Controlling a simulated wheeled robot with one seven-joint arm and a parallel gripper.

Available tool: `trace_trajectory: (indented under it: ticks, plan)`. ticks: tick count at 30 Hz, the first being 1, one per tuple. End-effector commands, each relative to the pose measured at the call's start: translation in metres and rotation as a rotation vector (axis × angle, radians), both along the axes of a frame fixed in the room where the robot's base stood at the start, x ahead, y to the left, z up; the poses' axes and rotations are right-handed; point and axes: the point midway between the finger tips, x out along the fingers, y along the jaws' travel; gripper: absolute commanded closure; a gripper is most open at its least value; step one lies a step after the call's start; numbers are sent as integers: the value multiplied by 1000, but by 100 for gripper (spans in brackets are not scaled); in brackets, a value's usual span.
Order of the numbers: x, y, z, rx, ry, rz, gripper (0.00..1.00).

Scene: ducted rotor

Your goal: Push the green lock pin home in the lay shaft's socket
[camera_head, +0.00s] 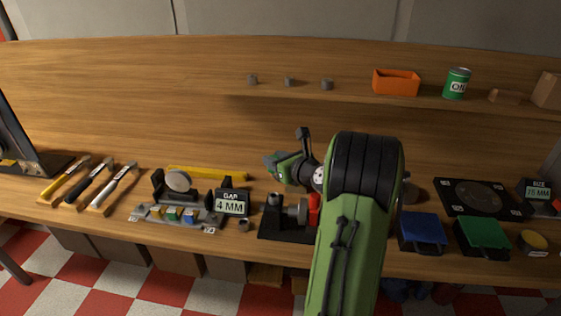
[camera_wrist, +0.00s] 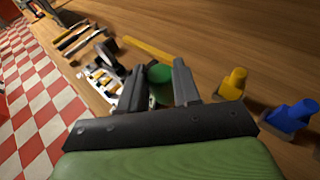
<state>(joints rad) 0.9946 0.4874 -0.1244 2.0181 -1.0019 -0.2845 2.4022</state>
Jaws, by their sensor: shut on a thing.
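The green lock pin (camera_wrist: 160,73) shows as a round green top between the two dark fingers of my gripper (camera_wrist: 159,68) in the wrist view. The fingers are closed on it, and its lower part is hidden. In the head view my green arm stands in front of the work area and hides part of it. A dark stand with a grey shaft-like part (camera_head: 297,211) and a red piece (camera_head: 314,210) sits just left of my arm. I cannot make out the lay shaft's socket or whether the pin touches it.
A yellow knob (camera_wrist: 234,82) and a blue knob (camera_wrist: 293,116) stand to the right in the wrist view. A gauge fixture (camera_head: 178,214) and a "GAP 4 MM" sign (camera_head: 231,203) are left of the stand.

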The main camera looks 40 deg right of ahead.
Motion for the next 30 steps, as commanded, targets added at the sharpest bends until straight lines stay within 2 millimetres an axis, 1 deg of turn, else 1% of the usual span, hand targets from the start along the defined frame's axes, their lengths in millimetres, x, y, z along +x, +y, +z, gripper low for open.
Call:
trace_trajectory:
  ticks: [8, 18, 21, 24, 30]
  plan:
    - [-1, -1, 1, 3, 2, -2, 98]
    - [-1, -1, -46, 3, 2, -3, 98]
    - [-1, -1, -55, 1, 1, -3, 98]
    - [-1, -1, -58, 0, 1, -2, 98]
    - [-1, -1, -57, -1, 0, -2, 98]
